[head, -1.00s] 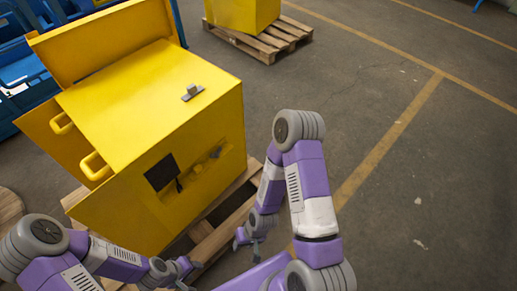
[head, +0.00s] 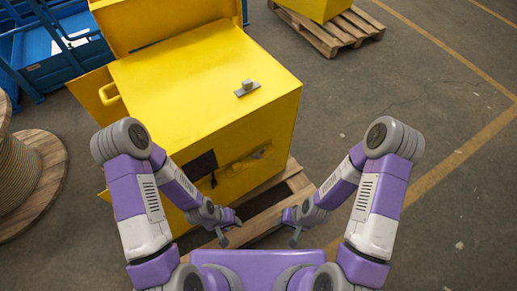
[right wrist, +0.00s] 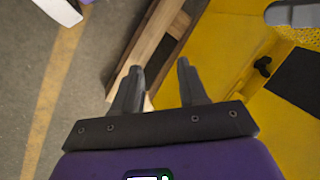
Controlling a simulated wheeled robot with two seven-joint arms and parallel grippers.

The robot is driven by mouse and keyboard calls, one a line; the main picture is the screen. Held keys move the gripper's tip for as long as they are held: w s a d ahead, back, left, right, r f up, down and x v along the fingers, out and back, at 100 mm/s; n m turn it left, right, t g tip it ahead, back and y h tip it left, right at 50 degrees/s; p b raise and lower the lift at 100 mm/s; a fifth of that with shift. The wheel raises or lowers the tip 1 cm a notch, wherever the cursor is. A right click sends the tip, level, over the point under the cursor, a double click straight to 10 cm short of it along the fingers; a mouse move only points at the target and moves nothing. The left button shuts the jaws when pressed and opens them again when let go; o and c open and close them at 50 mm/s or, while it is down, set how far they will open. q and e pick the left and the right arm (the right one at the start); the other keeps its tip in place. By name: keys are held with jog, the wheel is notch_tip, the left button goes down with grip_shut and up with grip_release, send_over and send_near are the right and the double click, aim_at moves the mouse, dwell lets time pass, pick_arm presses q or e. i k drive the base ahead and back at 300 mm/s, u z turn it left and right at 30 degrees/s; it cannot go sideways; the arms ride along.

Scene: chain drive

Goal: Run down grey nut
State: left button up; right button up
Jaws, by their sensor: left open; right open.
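I cannot make out a grey nut for sure in any view. A small grey fitting with a raised block (head: 247,88) sits on top of the yellow housing (head: 190,75). Small parts on a recessed ledge (head: 245,165) in the housing's front are too small to tell. My left gripper (head: 231,230) is open, in front of the housing's lower front. My right gripper (head: 293,231) is open, to the right of it and apart from the housing. In the right wrist view my right gripper (right wrist: 160,75) has nothing between its fingers.
The housing stands on a wooden pallet (head: 298,183). A black panel (right wrist: 298,80) and a dark knob (right wrist: 263,66) are on its front. A wooden cable reel (head: 15,175) stands at the left, blue racks (head: 60,60) behind it.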

aim_at(257, 155)
jog(key=k, duration=0.75)
jog(key=u, duration=0.85)
jog(key=i, duration=0.5)
